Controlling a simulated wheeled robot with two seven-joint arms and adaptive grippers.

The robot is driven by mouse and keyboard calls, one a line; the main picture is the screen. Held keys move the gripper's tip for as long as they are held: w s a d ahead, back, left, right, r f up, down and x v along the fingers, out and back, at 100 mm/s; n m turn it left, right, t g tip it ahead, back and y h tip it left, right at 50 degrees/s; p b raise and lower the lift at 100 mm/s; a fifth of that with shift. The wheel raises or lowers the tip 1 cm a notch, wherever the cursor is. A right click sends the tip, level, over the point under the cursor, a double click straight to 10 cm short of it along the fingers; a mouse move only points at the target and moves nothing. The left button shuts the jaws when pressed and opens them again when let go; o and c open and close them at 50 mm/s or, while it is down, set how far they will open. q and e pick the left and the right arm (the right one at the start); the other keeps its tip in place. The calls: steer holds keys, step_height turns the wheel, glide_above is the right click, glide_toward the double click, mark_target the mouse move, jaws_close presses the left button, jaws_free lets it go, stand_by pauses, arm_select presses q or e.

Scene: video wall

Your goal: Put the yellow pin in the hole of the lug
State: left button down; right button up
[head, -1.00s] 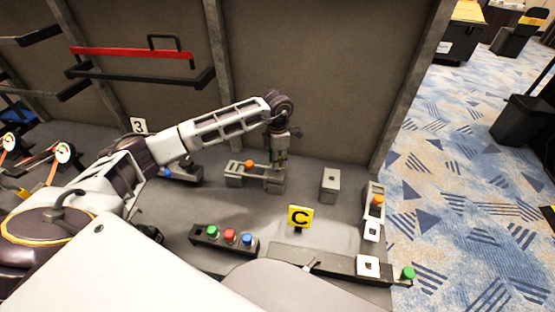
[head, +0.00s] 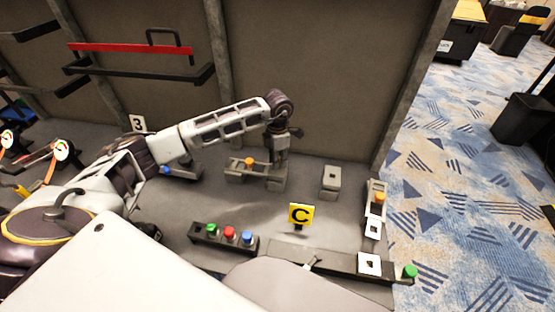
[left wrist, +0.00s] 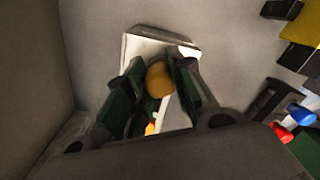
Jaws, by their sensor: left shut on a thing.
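My left gripper (head: 279,163) points down at the right end of a grey stand (head: 236,176) at the back of the bench. In the left wrist view its fingers (left wrist: 158,82) are shut on the yellow pin (left wrist: 158,78), whose rounded head shows between them. Below the pin is a pale block (left wrist: 140,45); the pin's lower end is hidden, so I cannot tell whether it is in a hole. Which part is the lug is unclear. An orange knob (head: 249,161) sits on the stand, left of the gripper. My right gripper is not in view.
A grey block (head: 330,180) with a dark spot on top stands right of the gripper. A strip with white squares (head: 369,264) edges the right side. The wall (head: 310,90) rises close behind.

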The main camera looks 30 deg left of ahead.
arm_select(q)
steer(key=c, duration=1.2)
jaws_free()
steer(key=shift+o, duration=0.6)
steer(key=o, duration=0.4)
steer(key=shift+r, duration=0.15)
